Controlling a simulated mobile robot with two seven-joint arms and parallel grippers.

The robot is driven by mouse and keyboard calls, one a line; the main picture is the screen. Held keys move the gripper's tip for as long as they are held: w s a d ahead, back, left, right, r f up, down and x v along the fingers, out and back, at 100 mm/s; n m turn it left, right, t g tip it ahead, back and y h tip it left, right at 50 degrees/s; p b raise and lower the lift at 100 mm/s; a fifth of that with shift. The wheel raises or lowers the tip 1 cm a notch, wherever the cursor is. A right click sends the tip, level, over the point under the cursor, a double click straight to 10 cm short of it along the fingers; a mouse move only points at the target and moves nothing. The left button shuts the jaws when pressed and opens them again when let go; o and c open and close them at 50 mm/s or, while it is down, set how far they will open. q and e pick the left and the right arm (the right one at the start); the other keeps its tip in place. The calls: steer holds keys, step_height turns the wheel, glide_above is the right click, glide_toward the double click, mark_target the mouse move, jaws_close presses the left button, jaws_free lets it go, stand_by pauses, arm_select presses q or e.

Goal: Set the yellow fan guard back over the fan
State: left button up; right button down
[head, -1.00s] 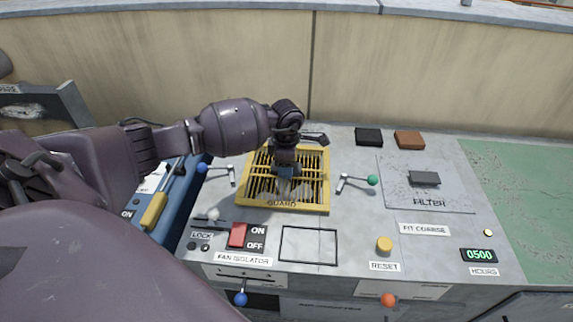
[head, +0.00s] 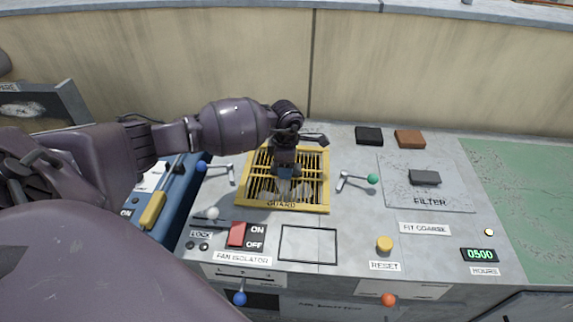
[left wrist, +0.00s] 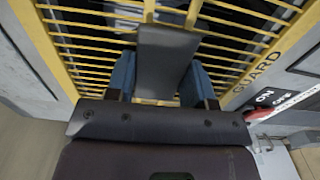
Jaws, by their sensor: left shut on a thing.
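The yellow fan guard (head: 321,186), a barred square frame marked GUARD, lies flat over the fan opening on the grey unit top. Fan parts show only faintly between its bars. My left gripper (head: 285,172) is over the middle of the guard, pointing down, and is shut on it. In the left wrist view the blue fingers of the left gripper (left wrist: 160,80) stand on either side of a dark grey piece (left wrist: 165,62), with the yellow bars of the guard (left wrist: 90,45) beneath. My right gripper is not in view.
A blue-knobbed lever (head: 202,167) is left of the guard and a green-knobbed one (head: 372,180) right of it. In front are a red isolator switch (head: 237,234) and an empty black outlined square (head: 309,244). A filter panel (head: 440,195) lies to the right.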

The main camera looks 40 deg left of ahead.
arm_select(q)
steer(key=shift+f, duration=0.1)
stand_by(0.7)
steer(key=o, duration=1.2)
steer(key=shift+o, duration=0.2)
steer(key=shift+r, duration=0.2)
step_height(320, 180, up, 10)
steer(key=p, duration=0.1)
steer(key=shift+r, duration=0.2)
